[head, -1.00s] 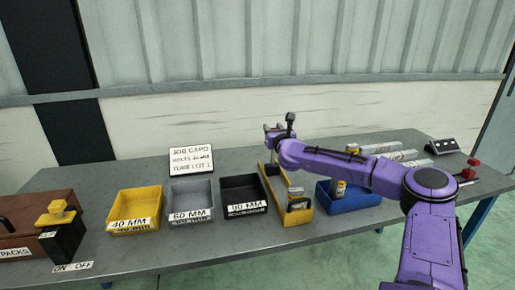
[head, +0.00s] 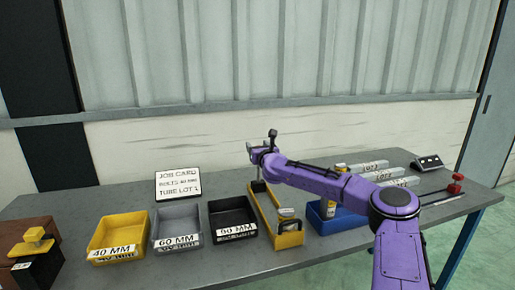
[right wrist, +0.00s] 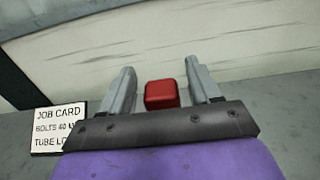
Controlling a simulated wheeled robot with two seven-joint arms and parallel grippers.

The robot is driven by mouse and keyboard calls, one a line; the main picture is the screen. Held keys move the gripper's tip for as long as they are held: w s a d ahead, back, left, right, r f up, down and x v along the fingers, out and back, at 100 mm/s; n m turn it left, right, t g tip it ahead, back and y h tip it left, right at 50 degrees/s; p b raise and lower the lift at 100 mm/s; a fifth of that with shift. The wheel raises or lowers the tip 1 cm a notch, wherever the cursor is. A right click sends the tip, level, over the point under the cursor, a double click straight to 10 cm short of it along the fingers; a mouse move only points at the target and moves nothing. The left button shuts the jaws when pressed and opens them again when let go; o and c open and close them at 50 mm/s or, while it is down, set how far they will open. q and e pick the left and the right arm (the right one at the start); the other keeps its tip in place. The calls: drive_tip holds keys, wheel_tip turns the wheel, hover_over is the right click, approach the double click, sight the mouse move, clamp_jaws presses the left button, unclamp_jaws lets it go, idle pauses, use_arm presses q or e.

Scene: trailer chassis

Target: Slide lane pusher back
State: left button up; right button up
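The long yellow lane (head: 268,213) stands on the table, with a small pale-labelled block (head: 287,213) near its front end. My right gripper (head: 256,153) is above the lane's far end, and a thin dark upright (head: 258,187) shows below it. In the right wrist view, the two grey fingers of my right gripper (right wrist: 161,82) are apart. A red block (right wrist: 162,95), perhaps the lane pusher's knob, shows between them with a narrow gap on each side. I cannot tell how deep it sits between the fingers. My left gripper is not in view.
Yellow (head: 118,238), grey (head: 177,229) and black (head: 232,218) bins stand left of the lane. A blue bin (head: 337,220) is close on its right, partly behind my arm. The job card (head: 178,185) stands behind the bins. A red-handled tool (head: 456,186) lies far right.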

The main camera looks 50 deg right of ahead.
drive_tip(key=v, duration=1)
drive_tip(key=shift+s, duration=0.25)
drive_tip(key=shift+a, duration=0.15)
